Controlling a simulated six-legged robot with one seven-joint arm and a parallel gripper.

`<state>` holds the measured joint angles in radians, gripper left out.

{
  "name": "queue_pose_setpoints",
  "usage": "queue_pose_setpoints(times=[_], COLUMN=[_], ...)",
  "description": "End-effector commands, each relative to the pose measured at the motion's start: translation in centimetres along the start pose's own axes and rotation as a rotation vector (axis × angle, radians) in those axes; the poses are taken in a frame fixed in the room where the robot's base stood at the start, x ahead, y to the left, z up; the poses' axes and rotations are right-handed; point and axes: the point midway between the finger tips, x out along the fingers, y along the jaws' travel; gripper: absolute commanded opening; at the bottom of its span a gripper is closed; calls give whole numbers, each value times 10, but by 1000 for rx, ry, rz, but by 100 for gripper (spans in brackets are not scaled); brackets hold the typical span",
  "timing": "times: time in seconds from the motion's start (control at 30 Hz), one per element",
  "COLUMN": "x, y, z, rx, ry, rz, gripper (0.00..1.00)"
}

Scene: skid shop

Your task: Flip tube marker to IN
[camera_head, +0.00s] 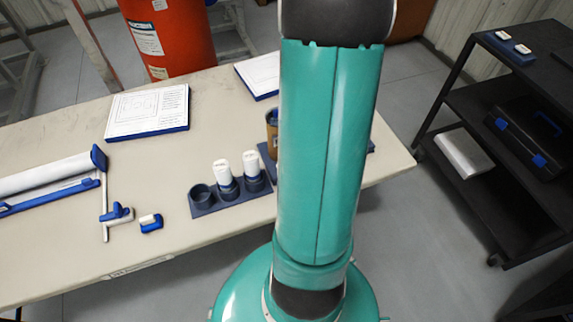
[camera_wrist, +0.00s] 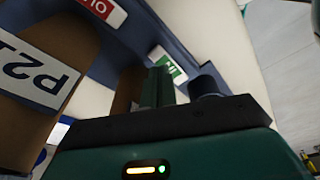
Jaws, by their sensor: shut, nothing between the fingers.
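In the wrist view, a brown tube (camera_wrist: 95,50) with a white label reading "P2" stands at the left, its text upside down. Behind it is a blue holder (camera_wrist: 140,22) with a red "OUT" plate (camera_wrist: 100,8) and a green "IN" plate (camera_wrist: 168,63). My gripper (camera_wrist: 158,82) is shut and empty, its fingers just in front of the green plate; I cannot tell whether they touch it. A dark round piece (camera_wrist: 208,82) shows right of the fingers. I cannot make out the marker's position. In the head view, my arm hides most of the brown tube (camera_head: 272,128) and its holder.
A rack (camera_head: 208,208) with two white-capped bottles stands left of my arm on the table (camera_head: 165,80). A clipboard (camera_head: 148,112), a small blue-and-white piece (camera_head: 151,223) and a roll holder (camera_head: 50,180) lie further left. A black cart (camera_head: 480,130) stands at right.

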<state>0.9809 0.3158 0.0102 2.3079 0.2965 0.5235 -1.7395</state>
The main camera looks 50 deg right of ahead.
Motion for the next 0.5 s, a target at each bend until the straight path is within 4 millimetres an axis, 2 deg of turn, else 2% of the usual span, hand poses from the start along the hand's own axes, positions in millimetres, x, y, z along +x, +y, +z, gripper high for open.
queue_pose_setpoints(times=[0.5], x=[-38], y=[1], z=[-6], rx=[-2], ry=[0], rz=[3], gripper=[0])
